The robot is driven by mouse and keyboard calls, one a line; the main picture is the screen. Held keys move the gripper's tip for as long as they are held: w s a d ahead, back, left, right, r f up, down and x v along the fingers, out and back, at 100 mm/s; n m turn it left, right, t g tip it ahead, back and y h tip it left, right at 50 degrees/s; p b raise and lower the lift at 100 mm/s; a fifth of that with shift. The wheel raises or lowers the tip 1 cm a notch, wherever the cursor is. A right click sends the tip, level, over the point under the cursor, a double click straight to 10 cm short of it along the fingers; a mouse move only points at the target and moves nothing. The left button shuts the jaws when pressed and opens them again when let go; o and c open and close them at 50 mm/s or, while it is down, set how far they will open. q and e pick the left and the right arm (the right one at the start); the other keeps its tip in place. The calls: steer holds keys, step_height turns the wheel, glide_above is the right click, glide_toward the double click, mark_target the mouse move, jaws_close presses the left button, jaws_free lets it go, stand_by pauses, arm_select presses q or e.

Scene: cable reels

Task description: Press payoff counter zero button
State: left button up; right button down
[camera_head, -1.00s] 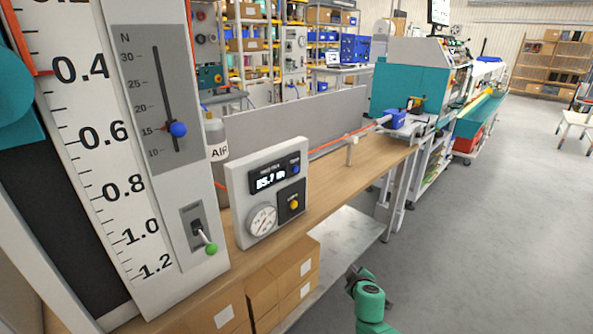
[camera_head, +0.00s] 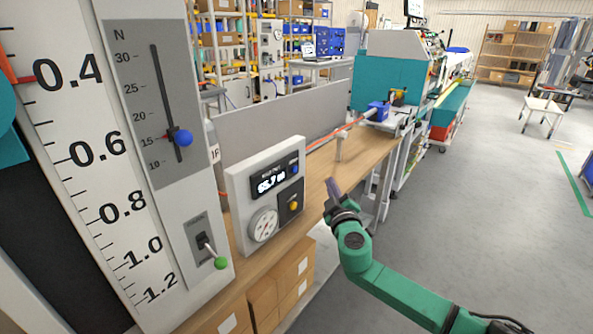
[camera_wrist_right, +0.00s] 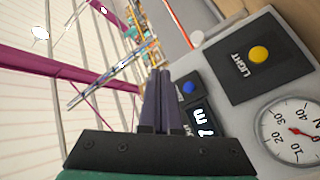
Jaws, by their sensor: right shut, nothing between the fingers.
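The counter box (camera_head: 265,195) is a pale panel on the wooden bench, with a dark lit display (camera_head: 272,183), a small blue button (camera_head: 294,169), a yellow button (camera_head: 293,206) and a round dial (camera_head: 263,225). My right gripper (camera_head: 332,186) is shut and empty, to the right of the box and apart from it in the head view. The yellow button (camera_wrist_right: 259,54) there is marked LIGHT. The fingers partly cover the display's edge. My left gripper is out of view.
A tall scale panel (camera_head: 85,150) with a blue slider knob (camera_head: 182,138) and a green-tipped lever (camera_head: 220,263) stands left of the box. An orange cable (camera_head: 345,130) runs behind it past a white post (camera_head: 339,146). Cardboard boxes (camera_head: 280,285) sit under the bench.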

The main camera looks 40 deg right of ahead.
mark_target(295, 169)
steer(key=w+a, duration=0.2)
steer(key=w, duration=0.6)
steer(key=shift+w+a+b, duration=0.3)
steer(key=shift+a+b, duration=0.05)
steer(key=shift+b, duration=0.05)
stand_by(1.6)
steer(key=shift+w+a+b, duration=0.1)
steer(key=shift+w+b, duration=0.25)
steer(key=shift+w, duration=0.05)
steer(key=shift+w+a+b, duration=0.1)
steer(key=shift+w+b, duration=0.2)
steer(key=shift+w, duration=0.1)
stand_by(0.6)
steer(key=shift+s+d, duration=0.2)
steer(key=shift+s, duration=0.6)
